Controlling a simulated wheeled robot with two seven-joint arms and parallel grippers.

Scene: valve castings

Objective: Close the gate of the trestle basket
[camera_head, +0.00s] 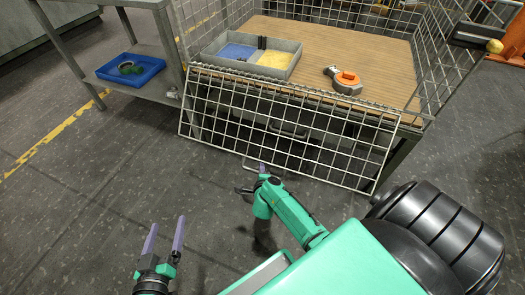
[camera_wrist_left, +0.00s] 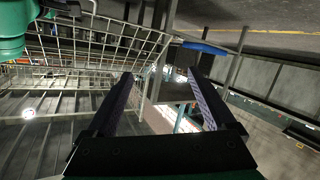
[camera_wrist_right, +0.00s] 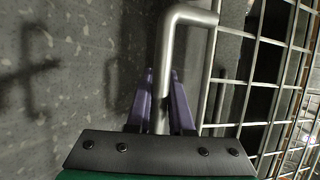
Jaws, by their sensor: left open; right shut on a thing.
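The trestle basket (camera_head: 412,75) is a wire-mesh cage around a wooden board. Its mesh gate (camera_head: 345,150) hangs folded down and outward along the front side, below the board. My right gripper (camera_head: 257,179) is at the gate's lower edge. In the right wrist view its purple fingers (camera_wrist_right: 160,95) are shut on a grey bent-bar handle (camera_wrist_right: 188,18) beside the mesh. My left gripper (camera_head: 165,238) is open and empty, low over the floor at the left, apart from the gate. In the left wrist view its fingers (camera_wrist_left: 160,95) have nothing between them.
On the board are a grey divided tray (camera_head: 294,62) with blue and yellow sections and an orange-and-grey casting (camera_head: 346,82). A side table at the left carries a blue tray (camera_head: 151,72) with a dark green round part. The floor (camera_head: 70,215) at the left is clear.

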